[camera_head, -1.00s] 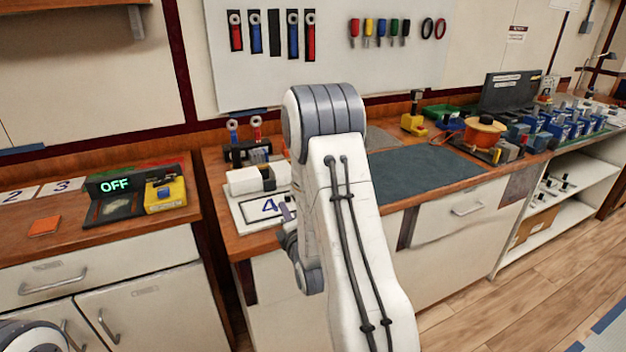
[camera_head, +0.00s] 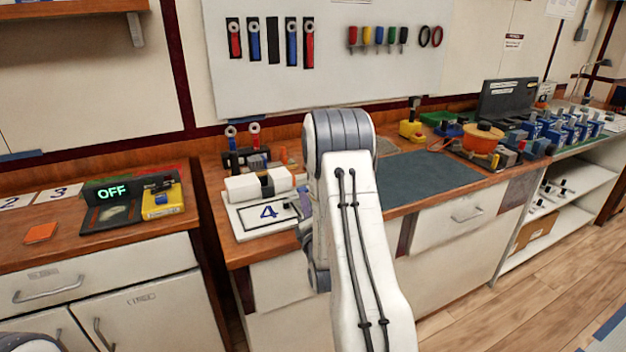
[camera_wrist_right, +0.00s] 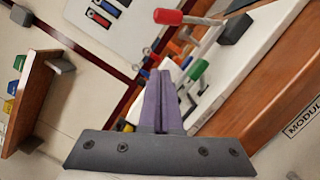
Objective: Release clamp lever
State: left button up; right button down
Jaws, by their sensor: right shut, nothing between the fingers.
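A white plate marked 4 (camera_head: 244,224) lies on the middle bench with a white block fixture (camera_head: 258,184) at its back. A small dark part shows at the plate's right edge, too small to make out. My right gripper (camera_head: 304,200) is beside that edge, partly hidden by my arm. In the right wrist view its purple fingers (camera_wrist_right: 160,90) are together and empty. Beyond them is a red-handled metal rod (camera_wrist_right: 170,17), apart from the fingertips; it may be the clamp lever. A green-handled part (camera_wrist_right: 198,70) is nearer the fingers. My left gripper is out of view.
Blue and red tools (camera_head: 254,135) stand behind the fixture. A dark mat (camera_head: 425,178) lies clear to the right. A gap separates the benches.

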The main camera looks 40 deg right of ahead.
jog(key=p+x, duration=0.1)
jog(key=x, duration=0.5)
jog(key=shift+r, duration=0.2)
jog(key=shift+s+d+r+p, duration=0.3)
jog(key=shift+d, duration=0.25)
jog(key=shift+s+d+r+p, duration=0.25)
jog(key=shift+d+r, duration=0.1)
jog(key=shift+d, duration=0.2)
jog(key=shift+s+d+r, duration=0.1)
jog(key=shift+d+r, duration=0.1)
jog(key=shift+d, duration=0.3)
jog(key=shift+a, duration=0.1)
